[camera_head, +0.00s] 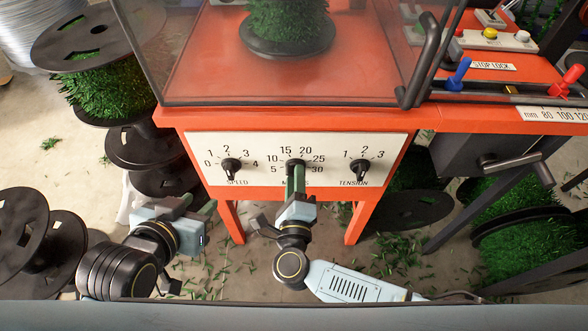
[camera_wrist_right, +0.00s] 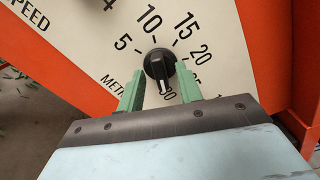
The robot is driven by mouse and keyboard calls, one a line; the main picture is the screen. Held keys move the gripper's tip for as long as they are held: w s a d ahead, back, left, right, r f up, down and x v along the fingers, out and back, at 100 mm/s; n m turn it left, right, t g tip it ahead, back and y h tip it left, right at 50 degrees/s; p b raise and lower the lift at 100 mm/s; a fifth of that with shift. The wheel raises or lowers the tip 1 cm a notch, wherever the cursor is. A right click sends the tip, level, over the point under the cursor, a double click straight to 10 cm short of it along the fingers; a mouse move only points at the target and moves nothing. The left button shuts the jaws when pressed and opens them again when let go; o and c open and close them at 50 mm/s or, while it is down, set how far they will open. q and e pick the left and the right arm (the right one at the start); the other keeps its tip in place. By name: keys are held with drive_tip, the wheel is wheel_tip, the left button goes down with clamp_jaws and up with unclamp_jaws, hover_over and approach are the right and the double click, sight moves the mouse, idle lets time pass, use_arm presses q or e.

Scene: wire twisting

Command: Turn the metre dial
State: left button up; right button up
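The metre dial is a black knob (camera_wrist_right: 160,64) on a white panel (camera_head: 210,143), with numbers from 5 to 30 around it. In the head view my right gripper (camera_head: 295,178) is in front of it and covers part of it. In the right wrist view my right gripper (camera_wrist_right: 160,88) is open, its green fingertips on either side of the knob's lower part, with gaps visible. The knob's pale pointer line faces down in that view, towards the 30. My left gripper (camera_head: 197,206) appears open and empty, below and left of the panel.
The speed dial (camera_head: 231,169) and tension dial (camera_head: 359,170) flank the metre dial. Orange table legs (camera_head: 231,222) stand below. Black reels (camera_head: 18,228) are at the left; a crank handle (camera_head: 515,163) juts out at the right.

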use_arm(q)
drive_tip(key=shift+w+r, duration=0.15)
drive_tip(key=shift+w, duration=0.15)
use_arm(e)
drive_tip(key=shift+w, duration=0.35)
drive_tip(key=shift+c, duration=0.3)
clamp_jaws()
use_arm(q)
drive_tip(key=shift+s, duration=0.1)
drive_tip(key=s+a+f+g+y+p, duration=0.25)
drive_tip(key=s+a+f+g, duration=0.2)
drive_tip(key=s+g, duration=0.4)
wheel_tip(320, 180, down, 8)
drive_tip(key=a+t+p, duration=0.1)
drive_tip(key=p, duration=0.1)
drive_tip(key=shift+a+r+p, duration=0.2)
drive_tip(key=shift+p, duration=0.2)
use_arm(e)
drive_tip(key=shift+s+n, duration=0.1)
drive_tip(key=shift+n, duration=4.4)
drive_tip(key=shift+f, duration=0.1)
